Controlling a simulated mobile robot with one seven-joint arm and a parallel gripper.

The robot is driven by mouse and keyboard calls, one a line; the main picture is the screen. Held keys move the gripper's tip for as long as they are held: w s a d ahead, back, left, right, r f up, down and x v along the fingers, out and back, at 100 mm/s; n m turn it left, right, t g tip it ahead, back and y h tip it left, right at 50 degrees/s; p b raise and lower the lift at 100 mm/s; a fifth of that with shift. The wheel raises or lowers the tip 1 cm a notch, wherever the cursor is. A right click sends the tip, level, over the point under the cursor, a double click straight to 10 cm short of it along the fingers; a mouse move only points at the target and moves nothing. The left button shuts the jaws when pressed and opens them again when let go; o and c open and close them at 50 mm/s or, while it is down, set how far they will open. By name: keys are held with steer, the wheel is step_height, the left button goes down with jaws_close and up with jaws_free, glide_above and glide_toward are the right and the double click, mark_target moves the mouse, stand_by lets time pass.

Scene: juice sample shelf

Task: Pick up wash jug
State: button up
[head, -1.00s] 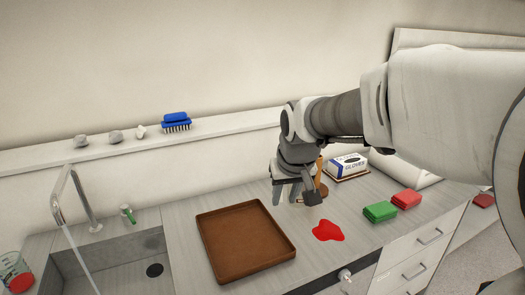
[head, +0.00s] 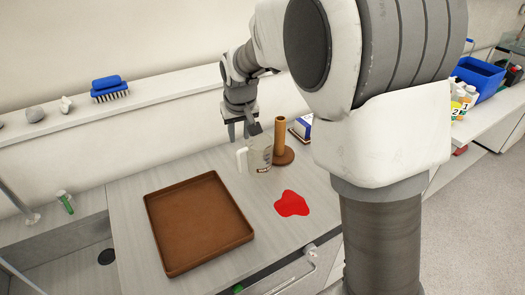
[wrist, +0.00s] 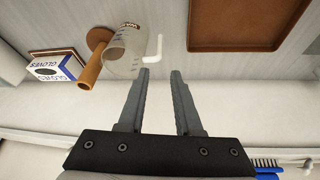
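The wash jug is a clear jug (head: 259,160) with a white handle, standing on the counter between the brown tray and a brown post on a round base. It also shows in the wrist view (wrist: 125,48), its white handle pointing toward the gripper side. My gripper (head: 241,137) is above and just behind the jug in the head view. In the wrist view my gripper (wrist: 160,75) has its two fingers apart with nothing between them. The fingertips are close to the jug's handle; I cannot tell whether they touch it.
The brown tray (head: 200,222) lies left of the jug. The brown post (head: 280,140) stands close to its right. A red spill (head: 292,203) is in front. A glove box (wrist: 54,66) is beyond the post. A ledge with a blue brush (head: 109,88) runs behind.

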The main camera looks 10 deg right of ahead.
mark_target(239, 159)
steer(key=x, duration=1.7)
steer(key=shift+w+f, duration=0.15)
steer(key=shift+f, duration=0.15)
jaws_close()
stand_by(0.9)
